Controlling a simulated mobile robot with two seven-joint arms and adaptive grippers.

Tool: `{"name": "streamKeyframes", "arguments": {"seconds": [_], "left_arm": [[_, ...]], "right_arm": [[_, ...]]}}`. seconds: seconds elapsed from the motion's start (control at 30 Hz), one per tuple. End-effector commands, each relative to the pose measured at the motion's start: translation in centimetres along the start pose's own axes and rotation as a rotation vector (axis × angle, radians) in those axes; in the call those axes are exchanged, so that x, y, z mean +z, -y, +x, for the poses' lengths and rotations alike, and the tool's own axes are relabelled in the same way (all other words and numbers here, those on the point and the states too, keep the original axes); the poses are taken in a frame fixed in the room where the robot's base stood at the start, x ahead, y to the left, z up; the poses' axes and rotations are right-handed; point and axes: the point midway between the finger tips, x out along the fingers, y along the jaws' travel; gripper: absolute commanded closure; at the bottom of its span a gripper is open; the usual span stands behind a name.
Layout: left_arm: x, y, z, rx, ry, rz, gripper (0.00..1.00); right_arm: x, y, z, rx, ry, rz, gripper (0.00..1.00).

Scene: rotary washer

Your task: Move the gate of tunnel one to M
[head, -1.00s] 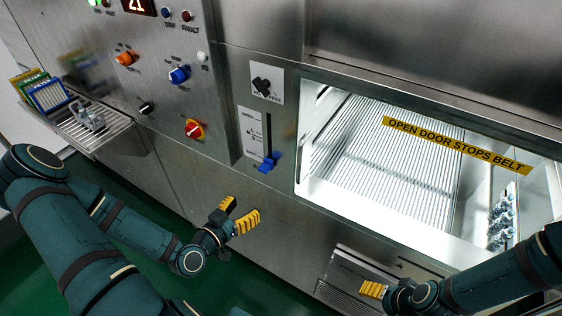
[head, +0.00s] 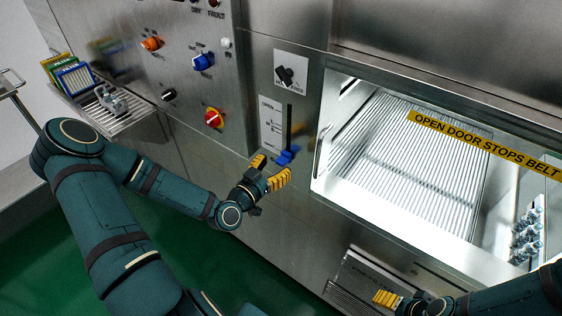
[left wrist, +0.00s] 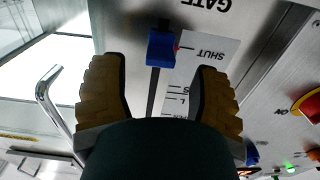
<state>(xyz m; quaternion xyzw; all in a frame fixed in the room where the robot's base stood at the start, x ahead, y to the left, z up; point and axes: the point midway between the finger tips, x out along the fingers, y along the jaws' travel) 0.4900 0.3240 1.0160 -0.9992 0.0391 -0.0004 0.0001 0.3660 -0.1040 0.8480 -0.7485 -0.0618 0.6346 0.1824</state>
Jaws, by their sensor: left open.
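The gate's blue slider handle (head: 287,155) sits at the bottom of a dark vertical slot (head: 288,120) beside a white scale plate (head: 270,123). In the left wrist view the picture is upside down, and the blue handle (left wrist: 161,48) stands level with the SHUT mark on the plate (left wrist: 207,60). My left gripper (head: 270,170) is open and empty, just below and left of the handle. In the left wrist view the handle lies between and beyond the spread fingertips, with no clear contact. My right gripper (head: 386,299) is low at right; its opening is unclear.
A black knob (head: 287,76) is above the slot. The lit tunnel opening (head: 400,150) with its bar handle (head: 321,152) is right of it. Knobs, including a red-yellow switch (head: 213,118), are on the left panel. A rack shelf (head: 120,118) juts out at far left.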

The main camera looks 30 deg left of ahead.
Motion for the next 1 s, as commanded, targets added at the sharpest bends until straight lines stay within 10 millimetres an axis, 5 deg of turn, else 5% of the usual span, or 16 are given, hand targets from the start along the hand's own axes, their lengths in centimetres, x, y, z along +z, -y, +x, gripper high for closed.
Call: {"name": "streamKeyframes", "arguments": {"seconds": [0.23,0.63,0.8,1.0], "left_arm": [[0.0,0.0,2.9,0.001,-0.001,0.0,0.38],[0.0,0.0,3.4,0.0,0.001,-0.001,0.4],[0.0,0.0,3.4,0.0,0.001,-0.001,0.99],[0.0,0.0,3.4,0.0,0.0,0.0,1.0]], "right_arm": [[0.0,0.1,-0.2,-0.001,0.001,0.0,0.27],[0.0,0.1,-0.2,-0.001,0.001,0.0,0.27],[0.0,0.1,-0.2,-0.001,0.001,0.0,0.27],[0.0,0.1,-0.2,-0.001,0.001,0.0,0.27]]}}
